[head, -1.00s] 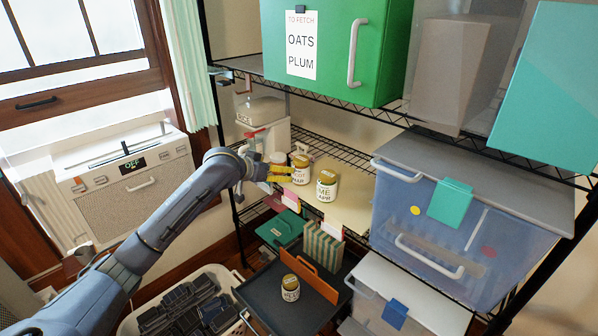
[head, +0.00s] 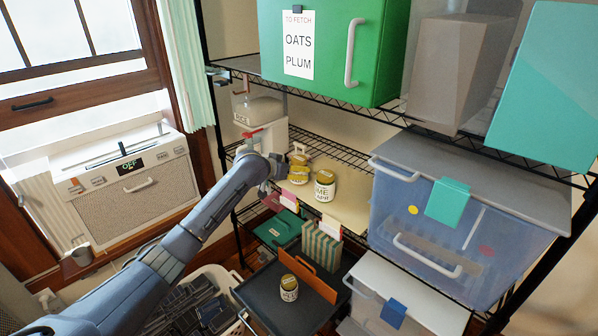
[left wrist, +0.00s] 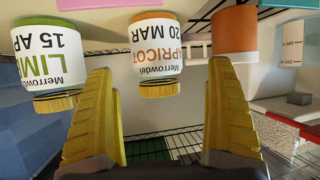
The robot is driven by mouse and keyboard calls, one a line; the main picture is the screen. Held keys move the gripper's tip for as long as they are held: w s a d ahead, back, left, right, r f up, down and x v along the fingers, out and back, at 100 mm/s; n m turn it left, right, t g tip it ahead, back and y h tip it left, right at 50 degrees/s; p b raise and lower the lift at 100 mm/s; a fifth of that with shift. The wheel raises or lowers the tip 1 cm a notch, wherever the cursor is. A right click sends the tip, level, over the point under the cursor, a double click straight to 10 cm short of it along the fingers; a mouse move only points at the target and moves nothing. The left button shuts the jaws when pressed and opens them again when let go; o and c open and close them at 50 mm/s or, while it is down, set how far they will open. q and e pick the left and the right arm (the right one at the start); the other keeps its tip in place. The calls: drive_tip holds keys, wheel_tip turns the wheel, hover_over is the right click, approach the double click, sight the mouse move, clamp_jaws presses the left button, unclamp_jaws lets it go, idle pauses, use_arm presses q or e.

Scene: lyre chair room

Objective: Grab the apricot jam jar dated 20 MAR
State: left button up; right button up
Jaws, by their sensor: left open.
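The apricot jam jar (left wrist: 157,58) has a white label reading "APRICOT 20 MAR" and a gold lid. It appears upside down in the left wrist view, between and beyond my open fingers. In the head view the apricot jar (head: 298,177) stands on the cream board of the wire shelf, partly covered by my left gripper (head: 298,157). My left gripper (left wrist: 162,72) is open and empty, with yellow fingers. A lime jar (left wrist: 48,55) marked "15 AP" stands beside the apricot jar; it also shows in the head view (head: 325,186). My right gripper is out of view.
An orange-brown cylinder (left wrist: 235,32) stands on the other side of the apricot jar. A rice dispenser (head: 260,113) is behind my gripper. A green bin (head: 335,50) is on the shelf above. Another jar (head: 289,288) stands on the dark tray (head: 262,297) below.

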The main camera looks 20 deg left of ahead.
use_arm(q)
drive_tip(key=shift+d+x, duration=0.15)
drive_tip(key=shift+x, duration=0.6)
drive_tip(key=shift+d+x, duration=0.15)
drive_tip(key=shift+x, duration=1.65)
drive_tip(key=shift+c, duration=0.3)
drive_tip(key=shift+r, duration=0.15)
drive_tip(key=c, duration=1.6)
